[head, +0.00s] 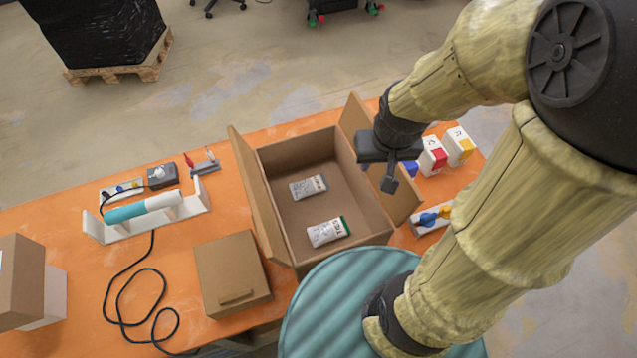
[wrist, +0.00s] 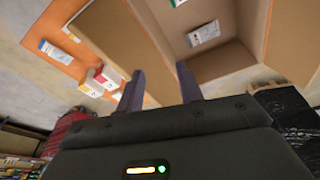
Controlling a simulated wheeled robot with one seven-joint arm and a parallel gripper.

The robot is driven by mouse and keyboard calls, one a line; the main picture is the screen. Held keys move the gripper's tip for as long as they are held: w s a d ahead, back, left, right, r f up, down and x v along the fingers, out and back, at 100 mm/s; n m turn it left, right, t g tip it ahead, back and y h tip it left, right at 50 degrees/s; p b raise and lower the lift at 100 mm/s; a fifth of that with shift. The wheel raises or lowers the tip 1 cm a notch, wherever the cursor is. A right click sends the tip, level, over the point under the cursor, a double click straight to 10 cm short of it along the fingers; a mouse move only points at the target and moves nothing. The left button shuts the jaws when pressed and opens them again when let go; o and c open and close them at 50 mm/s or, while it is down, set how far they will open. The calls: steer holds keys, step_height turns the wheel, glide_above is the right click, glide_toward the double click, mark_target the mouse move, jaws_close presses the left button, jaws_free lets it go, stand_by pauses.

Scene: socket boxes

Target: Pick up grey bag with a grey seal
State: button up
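A bag with a grey seal (head: 308,187) lies flat inside the open cardboard box (head: 290,154), nearer the back. A second bag with a green seal (head: 327,231) lies in the same box, nearer the front. In the wrist view the grey-sealed bag (wrist: 203,34) shows near the top, and the green-sealed bag (wrist: 178,2) is cut off by the top edge. My gripper (head: 389,184) hangs above the box's right flap, apart from both bags. In the wrist view its two fingers (wrist: 163,85) are spread with nothing between them.
The box's side flaps stick out left and right. A closed cardboard box (head: 225,265) stands at the left. Small red (head: 433,157) and yellow (head: 459,147) cartons stand to the right. A soldering-style holder with a teal roll (head: 145,207) and a black cable (head: 133,290) lie at left.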

steer(key=o, duration=0.7)
steer(key=shift+w+a+f, duration=0.1)
steer(key=shift+w, duration=0.05)
steer(key=shift+c, duration=0.2)
steer(key=o, duration=0.7)
steer(key=shift+w+a+f+b, duration=0.7)
steer(key=shift+w+f, duration=0.05)
steer(key=shift+o, duration=0.2)
steer(key=w+a+f+n+b, duration=0.3)
steer(key=w+a+f+b, duration=0.2)
steer(key=w+a+f, duration=0.3)
steer(key=a, duration=0.3)
steer(key=shift+g+y, duration=0.3)
steer(key=shift+g, duration=0.1)
steer(key=shift+a, duration=0.15)
steer(key=shift+f, duration=0.1)
glide_above(310, 188)
step_height(310, 188, down, 11)
steer(key=shift+f+b, duration=0.2)
steer(key=shift+b, duration=0.2)
steer(key=shift+f, duration=0.3)
